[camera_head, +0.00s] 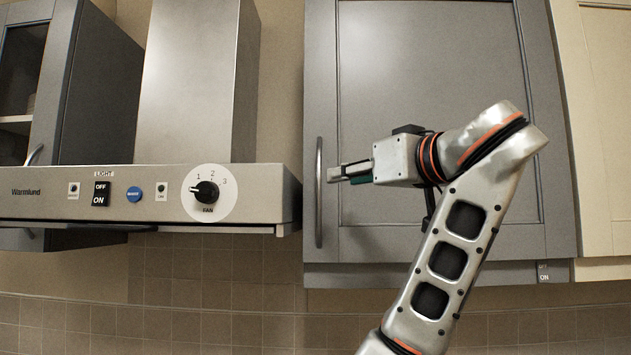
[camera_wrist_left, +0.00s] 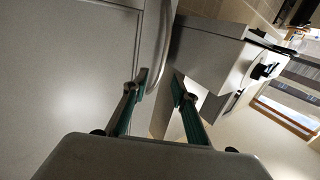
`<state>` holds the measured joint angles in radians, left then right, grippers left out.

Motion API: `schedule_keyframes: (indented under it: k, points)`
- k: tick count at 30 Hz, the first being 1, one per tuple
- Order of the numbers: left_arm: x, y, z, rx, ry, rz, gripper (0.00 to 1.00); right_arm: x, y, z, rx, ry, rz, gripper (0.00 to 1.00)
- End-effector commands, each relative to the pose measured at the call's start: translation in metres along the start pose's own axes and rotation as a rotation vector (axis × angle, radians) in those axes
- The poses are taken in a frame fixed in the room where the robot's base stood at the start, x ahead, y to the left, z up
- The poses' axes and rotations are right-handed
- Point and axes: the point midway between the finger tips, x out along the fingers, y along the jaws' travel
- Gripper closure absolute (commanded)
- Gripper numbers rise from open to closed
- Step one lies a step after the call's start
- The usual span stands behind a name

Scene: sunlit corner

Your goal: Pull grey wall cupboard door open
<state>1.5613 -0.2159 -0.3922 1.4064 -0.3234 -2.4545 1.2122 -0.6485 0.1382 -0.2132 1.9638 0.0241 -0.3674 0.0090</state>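The grey wall cupboard door (camera_head: 430,90) is shut, with a vertical bar handle (camera_head: 319,195) along its left edge. My left gripper (camera_head: 333,174) is in front of the door, pointing left, with its fingertips just to the right of the handle. In the left wrist view, the fingers of my left gripper (camera_wrist_left: 156,92) are spread with nothing held. The handle (camera_wrist_left: 161,45) shows just beyond the gap, nearer the left finger; I cannot tell if they touch. My forearm hides part of the door. My right gripper is not in view.
A steel cooker hood (camera_head: 255,190) with a fan knob (camera_head: 206,191) and buttons stands just left of the handle. A cream cupboard (camera_head: 605,120) adjoins on the right. Another grey cupboard (camera_head: 100,85) is at the far left. A tiled wall (camera_head: 200,290) runs below.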

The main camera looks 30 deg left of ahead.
Motion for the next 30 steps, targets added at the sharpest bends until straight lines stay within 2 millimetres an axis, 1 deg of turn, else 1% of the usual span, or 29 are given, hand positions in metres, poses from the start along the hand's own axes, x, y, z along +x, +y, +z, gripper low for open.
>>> schedule_keyframes:
  k: [2,5,12,15,18,23,30]
  points:
    - [0.001,-0.002,-0.003,-0.004,0.002,-0.005,0.73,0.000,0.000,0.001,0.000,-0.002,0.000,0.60]
    - [0.009,-0.004,-0.004,-0.006,0.002,-0.009,0.73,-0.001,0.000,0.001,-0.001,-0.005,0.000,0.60]
    - [0.046,-0.004,-0.005,-0.004,0.003,-0.010,0.73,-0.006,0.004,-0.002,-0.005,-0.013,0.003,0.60]
    - [0.059,-0.004,-0.005,-0.004,0.003,-0.010,0.73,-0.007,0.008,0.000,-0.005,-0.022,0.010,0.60]
    - [0.069,-0.004,-0.004,-0.004,0.003,-0.009,0.73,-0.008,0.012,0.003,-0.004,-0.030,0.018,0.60]
    - [0.076,-0.003,-0.003,-0.004,0.003,-0.007,0.73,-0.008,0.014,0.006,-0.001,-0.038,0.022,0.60]
    - [0.077,-0.003,-0.003,-0.004,0.002,-0.006,0.73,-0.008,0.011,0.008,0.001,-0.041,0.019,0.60]
